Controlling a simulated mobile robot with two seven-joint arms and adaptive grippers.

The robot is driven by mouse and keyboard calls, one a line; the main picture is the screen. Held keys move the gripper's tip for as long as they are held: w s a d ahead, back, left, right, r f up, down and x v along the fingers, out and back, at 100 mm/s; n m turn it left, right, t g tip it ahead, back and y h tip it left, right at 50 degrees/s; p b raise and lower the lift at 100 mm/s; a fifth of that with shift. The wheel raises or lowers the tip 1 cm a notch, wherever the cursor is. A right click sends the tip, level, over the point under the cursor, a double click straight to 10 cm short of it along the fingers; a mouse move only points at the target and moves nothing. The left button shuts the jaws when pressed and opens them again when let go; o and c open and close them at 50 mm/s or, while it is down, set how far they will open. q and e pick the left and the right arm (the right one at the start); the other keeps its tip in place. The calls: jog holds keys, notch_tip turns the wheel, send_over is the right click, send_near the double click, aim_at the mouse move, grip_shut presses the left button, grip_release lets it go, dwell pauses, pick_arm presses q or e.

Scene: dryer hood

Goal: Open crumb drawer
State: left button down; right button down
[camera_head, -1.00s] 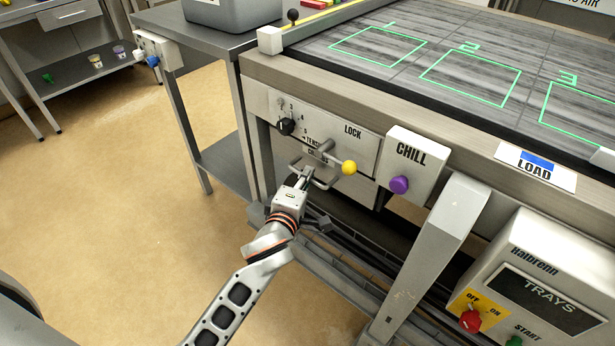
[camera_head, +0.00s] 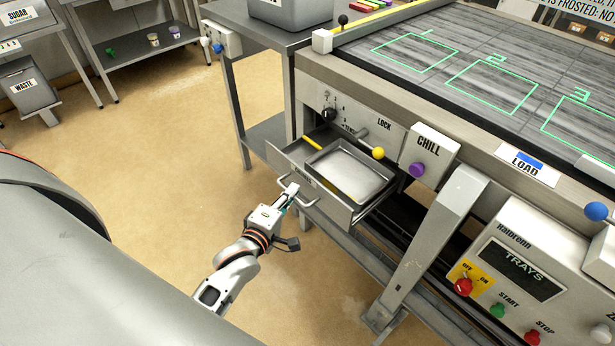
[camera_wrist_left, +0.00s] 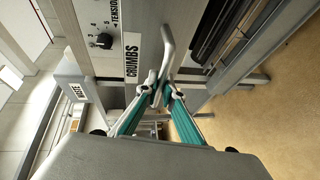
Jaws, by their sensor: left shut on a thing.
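The crumb drawer (camera_head: 284,161) is pulled out from the front of the machine in the head view. A grey metal tray (camera_head: 350,172) and a yellow stick-like item (camera_head: 312,144) lie inside it. My left gripper (camera_head: 290,193) is shut on the drawer's bar handle (camera_head: 309,207). In the left wrist view the gripper (camera_wrist_left: 165,95) closes around the handle (camera_wrist_left: 168,55), beside the CRUMBS label (camera_wrist_left: 132,58). The right gripper is not in view.
A yellow-knobbed lock lever (camera_head: 378,153) sticks out above the drawer. The CHILL box with a purple knob (camera_head: 417,170) and a slanted grey leg (camera_head: 440,225) stand to the right. Open floor (camera_head: 170,150) lies to the left.

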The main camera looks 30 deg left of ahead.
pick_arm(q)
jog(key=s+a+p, duration=0.2)
jog(key=s+p, duration=0.1)
jog(key=s, duration=0.4)
jog(key=shift+s+a, duration=0.4)
jog(key=c, duration=2.2)
grip_release()
jog(key=shift+o, duration=0.2)
jog(key=s+r, duration=0.2)
jog(key=s, duration=0.9)
jog(key=shift+s+d, duration=0.3)
jog(key=shift+s, duration=0.1)
